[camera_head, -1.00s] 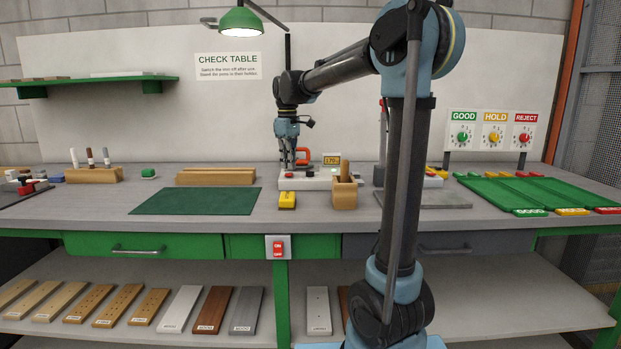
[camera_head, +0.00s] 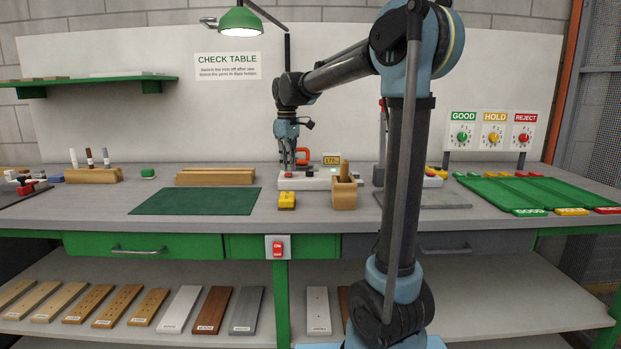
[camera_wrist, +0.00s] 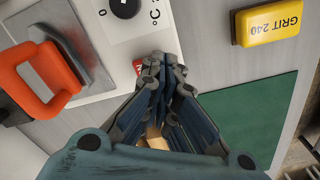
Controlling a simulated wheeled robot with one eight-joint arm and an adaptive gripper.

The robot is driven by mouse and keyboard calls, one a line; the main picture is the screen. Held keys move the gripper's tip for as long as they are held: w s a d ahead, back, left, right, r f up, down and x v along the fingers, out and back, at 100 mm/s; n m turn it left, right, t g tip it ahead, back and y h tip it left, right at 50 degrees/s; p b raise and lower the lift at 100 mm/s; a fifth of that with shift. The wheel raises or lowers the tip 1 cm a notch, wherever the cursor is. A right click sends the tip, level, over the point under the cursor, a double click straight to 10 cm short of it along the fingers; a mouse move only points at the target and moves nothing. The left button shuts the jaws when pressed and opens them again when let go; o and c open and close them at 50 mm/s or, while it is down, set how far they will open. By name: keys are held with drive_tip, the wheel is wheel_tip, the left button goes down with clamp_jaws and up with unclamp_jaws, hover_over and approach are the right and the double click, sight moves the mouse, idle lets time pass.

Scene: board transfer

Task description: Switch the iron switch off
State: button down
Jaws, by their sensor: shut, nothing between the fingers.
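In the wrist view the base (camera_wrist: 110,62) carries a black dial (camera_wrist: 125,8) marked °C and a flat iron with an orange handle (camera_wrist: 42,78). A small red switch (camera_wrist: 138,67) lies at the base's edge, partly hidden by my fingertips; its position cannot be read. My gripper (camera_head: 288,166) points down, shut and empty, over the left end of the base. In the wrist view its fingertips (camera_wrist: 165,62) are beside the red switch; contact cannot be told.
A yellow GRIT 240 block (camera_head: 287,201) and a wooden holder (camera_head: 344,194) stand in front of the base. A green mat (camera_head: 195,201) lies clear at left. A separate red ON/OFF switch (camera_head: 278,247) is on the table's front. Green trays (camera_head: 535,192) are at right.

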drive_tip(key=shift+f, duration=0.8)
idle(0.5)
drive_tip(key=shift+r, duration=3.5)
drive_tip(key=shift+s, duration=0.1)
